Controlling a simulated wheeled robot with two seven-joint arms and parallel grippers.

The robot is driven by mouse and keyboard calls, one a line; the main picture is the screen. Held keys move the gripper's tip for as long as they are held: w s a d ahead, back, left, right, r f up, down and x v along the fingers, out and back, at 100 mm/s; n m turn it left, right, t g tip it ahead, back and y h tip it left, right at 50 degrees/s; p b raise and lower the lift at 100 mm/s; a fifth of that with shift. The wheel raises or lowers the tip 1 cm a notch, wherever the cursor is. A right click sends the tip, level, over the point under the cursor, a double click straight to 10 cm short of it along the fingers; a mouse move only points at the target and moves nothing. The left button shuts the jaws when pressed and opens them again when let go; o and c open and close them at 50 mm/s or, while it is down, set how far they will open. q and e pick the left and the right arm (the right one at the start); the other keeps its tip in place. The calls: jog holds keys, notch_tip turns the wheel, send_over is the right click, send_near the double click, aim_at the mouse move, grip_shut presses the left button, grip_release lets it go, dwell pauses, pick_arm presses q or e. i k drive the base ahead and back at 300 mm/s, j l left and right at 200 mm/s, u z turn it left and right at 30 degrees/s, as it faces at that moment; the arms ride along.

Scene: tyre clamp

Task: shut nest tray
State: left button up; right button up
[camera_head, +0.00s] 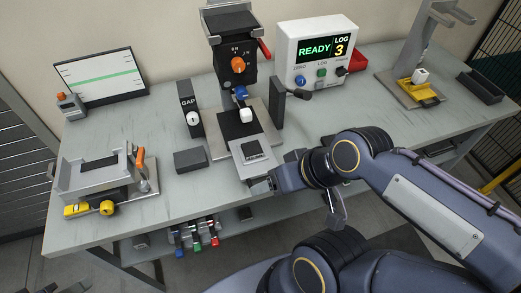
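The nest tray (243,143) is a light grey plate with a dark pad near its front. It sticks out of the press-like fixture (233,66) toward the table's front edge. My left gripper is not in view.
A dark block (190,161) lies left of the tray. A GAP gauge post (189,108) and a dark post (276,103) flank the fixture. A control box (317,54) reads READY, LOG 3. A clamp jig (104,172) stands at left. Front-right tabletop is mostly clear behind my arm.

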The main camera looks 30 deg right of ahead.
aim_at(247, 170)
jog(key=l+z, duration=0.1)
jog(key=z, duration=0.35)
jog(key=l+z, duration=0.15)
jog(key=z, duration=0.35)
jog(key=k, duration=0.05)
